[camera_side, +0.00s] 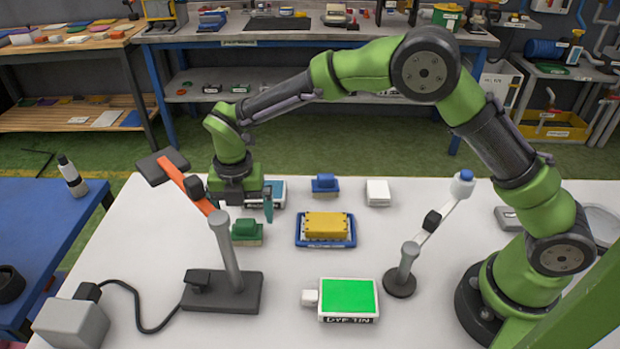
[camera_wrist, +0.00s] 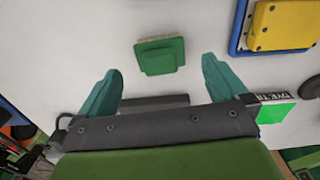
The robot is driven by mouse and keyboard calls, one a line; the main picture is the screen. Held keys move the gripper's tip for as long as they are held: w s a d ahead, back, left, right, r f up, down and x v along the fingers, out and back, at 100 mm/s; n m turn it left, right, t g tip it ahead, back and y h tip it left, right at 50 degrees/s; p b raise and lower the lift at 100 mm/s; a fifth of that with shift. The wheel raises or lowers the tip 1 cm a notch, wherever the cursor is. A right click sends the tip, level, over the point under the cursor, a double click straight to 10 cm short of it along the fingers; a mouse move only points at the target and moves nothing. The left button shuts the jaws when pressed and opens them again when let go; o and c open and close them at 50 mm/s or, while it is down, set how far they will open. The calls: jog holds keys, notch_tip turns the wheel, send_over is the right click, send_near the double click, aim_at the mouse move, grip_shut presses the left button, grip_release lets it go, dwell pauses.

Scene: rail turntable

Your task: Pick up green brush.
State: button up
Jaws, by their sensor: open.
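The green brush (camera_side: 247,230) stands on the white table with its green handle block on top and a tan bristle edge below. In the wrist view the green brush (camera_wrist: 160,55) lies ahead of my gripper, roughly centred between the two fingers. My gripper (camera_side: 242,208) is open and empty, with its teal fingers apart. In the side view it hangs above the table close to the brush, toward the back, and one finger is partly hidden by the orange-armed stand. In the wrist view both fingers of my gripper (camera_wrist: 161,70) show, and neither visibly touches the brush.
An orange-armed stand (camera_side: 230,255) rises close to the brush's left. A yellow block (camera_side: 326,226) sits on a blue tray (camera_side: 325,243) to its right. A blue brush (camera_side: 325,183), white block (camera_side: 378,192), green-topped tin (camera_side: 348,298) and white-armed stand (camera_side: 408,262) stand on the table.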

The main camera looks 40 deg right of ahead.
aim_at(244, 222)
notch_tip(244, 222, down, 4)
jog(key=shift+f, duration=0.25)
jog(key=shift+c, duration=0.3)
jog(key=c, duration=1.1)
jog(key=shift+r, duration=0.15)
jog(key=shift+r, duration=0.5)
notch_tip(244, 222, up, 3)
jog(key=shift+f, duration=0.2)
jog(key=s+d, duration=0.2)
jog(key=s, duration=0.2)
jog(key=s+d, duration=0.3)
jog(key=s, duration=0.2)
jog(key=s+d+r, duration=0.1)
jog(key=s+d, duration=0.1)
jog(key=s, duration=0.3)
jog(key=shift+s+d+r, duration=0.1)
jog(key=shift+s+d, duration=0.05)
